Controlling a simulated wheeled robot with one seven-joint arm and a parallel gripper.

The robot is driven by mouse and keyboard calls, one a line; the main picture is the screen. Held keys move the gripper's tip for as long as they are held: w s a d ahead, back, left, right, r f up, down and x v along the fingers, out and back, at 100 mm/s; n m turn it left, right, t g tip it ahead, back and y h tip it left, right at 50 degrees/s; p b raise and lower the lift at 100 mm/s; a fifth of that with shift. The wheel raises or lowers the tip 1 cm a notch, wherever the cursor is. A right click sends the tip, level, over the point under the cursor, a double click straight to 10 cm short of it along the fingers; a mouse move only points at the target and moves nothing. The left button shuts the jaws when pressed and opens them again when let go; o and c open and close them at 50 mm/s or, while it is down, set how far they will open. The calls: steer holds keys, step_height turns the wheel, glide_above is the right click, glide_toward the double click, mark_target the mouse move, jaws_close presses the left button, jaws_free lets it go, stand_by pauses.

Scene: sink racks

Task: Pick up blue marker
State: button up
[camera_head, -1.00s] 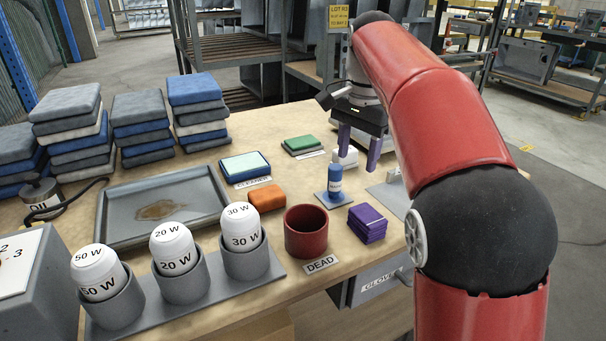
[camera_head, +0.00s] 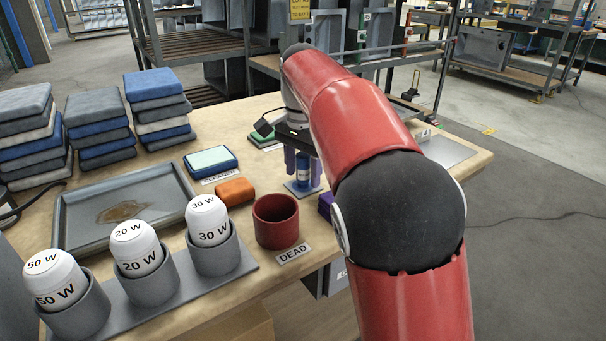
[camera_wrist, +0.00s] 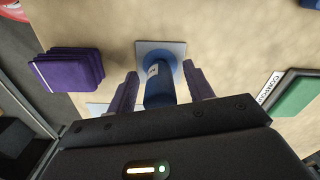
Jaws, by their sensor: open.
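The blue marker (camera_head: 303,170) is a short blue cylinder standing on a small blue-grey square base (camera_head: 291,187) on the workbench. In the wrist view the blue marker (camera_wrist: 159,84) lies between the two purple fingers of my gripper (camera_wrist: 160,82), with its pale square base (camera_wrist: 147,47) beyond. The fingers show a gap on each side of it. In the head view my gripper (camera_head: 302,170) points down around the marker. My gripper is open. The marker's top is hidden by my gripper in the head view.
A red cup (camera_head: 276,222) labelled DEAD and a purple stack (camera_head: 325,205), also in the wrist view (camera_wrist: 68,70), stand near the marker. A green pad (camera_wrist: 298,93) lies to the other side. A grey tray (camera_head: 68,222) and labelled cylinders in holders stand left.

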steer(key=shift+c, duration=0.3)
steer(key=c, duration=1)
steer(key=shift+r, duration=0.1)
